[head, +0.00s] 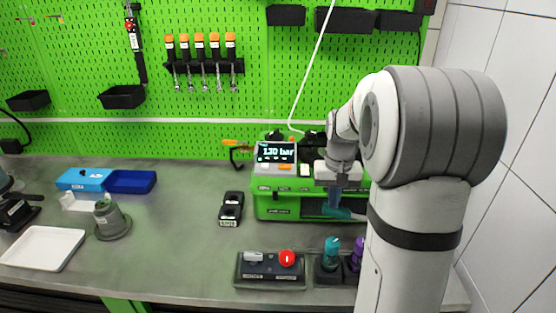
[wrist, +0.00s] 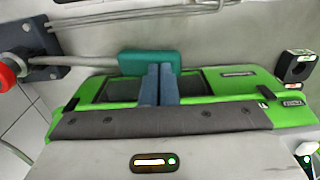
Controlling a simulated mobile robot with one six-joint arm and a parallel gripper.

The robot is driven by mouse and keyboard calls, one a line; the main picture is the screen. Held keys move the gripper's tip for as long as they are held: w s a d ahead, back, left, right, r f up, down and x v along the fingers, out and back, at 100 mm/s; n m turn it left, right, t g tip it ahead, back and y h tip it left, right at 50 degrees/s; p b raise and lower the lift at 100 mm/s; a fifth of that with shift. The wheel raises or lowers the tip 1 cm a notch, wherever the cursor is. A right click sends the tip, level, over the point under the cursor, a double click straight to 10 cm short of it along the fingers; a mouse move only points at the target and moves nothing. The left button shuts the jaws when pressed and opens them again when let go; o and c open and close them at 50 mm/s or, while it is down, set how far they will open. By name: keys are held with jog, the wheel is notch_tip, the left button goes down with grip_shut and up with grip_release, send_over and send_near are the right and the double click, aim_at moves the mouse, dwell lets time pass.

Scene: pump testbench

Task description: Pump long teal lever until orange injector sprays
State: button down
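The teal lever (head: 340,212) sticks out at the front of the green pump testbench (head: 275,205). In the wrist view its teal grip (wrist: 135,62) lies across the top, on a grey metal rod running left. My gripper (head: 335,197) is above the lever; its two blue fingers (wrist: 158,70) are almost together, with a thin gap. Their tips overlap the grip's edge side by side along its length, not visibly around it. Whether they touch it is unclear. An orange piece (head: 230,142) at the back wall may be the injector; I see no spray.
The bench display (head: 276,152) shows a bar reading with unclear digits. A control box with a red button (head: 287,258) and a holder with teal (head: 332,250) and purple bottles stand in front. A black part (head: 231,205) lies left of the bench; the worktop further left has free room.

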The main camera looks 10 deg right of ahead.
aim_at(330, 212)
jog(key=shift+a+f+b, duration=0.15)
jog(key=shift+f+b, duration=0.7)
jog(key=shift+f, duration=0.45)
jog(key=shift+a+f+b, duration=0.15)
jog(key=shift+f+b, duration=0.65)
jog(key=shift+f, duration=0.45)
jog(key=shift+r, duration=0.1)
jog(key=shift+d+r+p, duration=0.2)
jog(key=shift+r+p, duration=0.85)
jog(key=shift+r, duration=0.3)
jog(key=shift+d+r+p, duration=0.15)
jog(key=shift+r+p, duration=0.85)
jog(key=shift+r, duration=0.3)
notch_tip(330, 212, up, 6)
jog(key=p, duration=0.4)
